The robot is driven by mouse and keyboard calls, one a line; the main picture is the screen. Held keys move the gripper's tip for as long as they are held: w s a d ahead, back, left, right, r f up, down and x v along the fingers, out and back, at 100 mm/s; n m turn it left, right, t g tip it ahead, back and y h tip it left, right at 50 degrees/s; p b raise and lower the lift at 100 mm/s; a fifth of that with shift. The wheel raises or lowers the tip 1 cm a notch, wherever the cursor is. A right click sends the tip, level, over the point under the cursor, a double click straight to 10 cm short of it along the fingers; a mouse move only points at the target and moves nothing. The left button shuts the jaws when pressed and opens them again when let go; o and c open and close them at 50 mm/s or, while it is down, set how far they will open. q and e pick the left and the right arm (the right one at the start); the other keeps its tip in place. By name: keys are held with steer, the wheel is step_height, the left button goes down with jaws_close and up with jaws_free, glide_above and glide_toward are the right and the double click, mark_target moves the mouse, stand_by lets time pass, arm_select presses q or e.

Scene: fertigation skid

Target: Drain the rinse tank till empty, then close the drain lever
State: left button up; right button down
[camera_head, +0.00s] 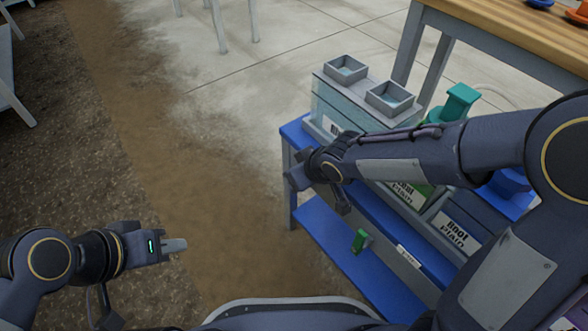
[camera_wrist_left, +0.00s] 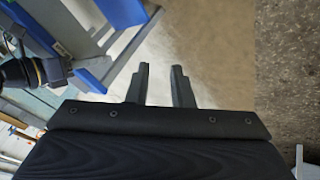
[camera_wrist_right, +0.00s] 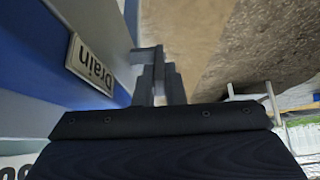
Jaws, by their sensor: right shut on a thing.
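The clear-sided tank (camera_head: 330,108) stands at the left end of the blue skid. Its label is partly hidden by my right arm, so I cannot read it as the rinse tank, and its liquid level is unclear. My right gripper (camera_head: 293,180) is at the skid's left front corner. In the right wrist view its fingers (camera_wrist_right: 160,85) are shut on a grey lever (camera_wrist_right: 145,54), mostly hidden by them, beside a plate reading "Drain" (camera_wrist_right: 91,65). My left gripper (camera_head: 176,245) is empty over the floor, left of the skid; its fingers stand apart in the left wrist view (camera_wrist_left: 161,82).
Two grey open boxes (camera_head: 346,69) sit on top of the skid. A green fitting (camera_head: 361,241) is at the blue lower shelf (camera_head: 325,234). A wooden-topped table (camera_head: 500,32) stands behind at right. The floor left of the skid is clear.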

arm_select(q)
steer(key=shift+m+g+h, duration=0.7)
steer(key=shift+m+g, duration=0.1)
steer(key=shift+g, duration=0.1)
steer(key=w, duration=0.1)
steer(key=w+r, duration=0.1)
steer(key=w, duration=0.1)
steer(key=w+d+r, duration=0.1)
steer(key=shift+w+d+r, duration=0.1)
steer(key=shift+w+r, duration=0.1)
steer(key=shift+w, duration=0.05)
jaws_close()
steer(key=w+d+f+m+g+h, duration=0.1)
steer(key=w+d+m+g+h, duration=0.2)
steer(key=w, duration=0.8)
steer(key=w+d+f+m+g+h, duration=0.1)
steer(key=w+d+m+h, duration=0.3)
steer(key=w, duration=0.6)
steer(key=s+d+f, duration=0.1)
steer(key=d+f, duration=0.2)
steer(key=d, duration=0.2)
steer(key=s+d+f+n, duration=0.1)
steer(key=s+d+f, duration=0.1)
steer(key=d, duration=0.4)
steer(key=shift+f+h, duration=0.4)
steer(key=shift+f, duration=0.25)
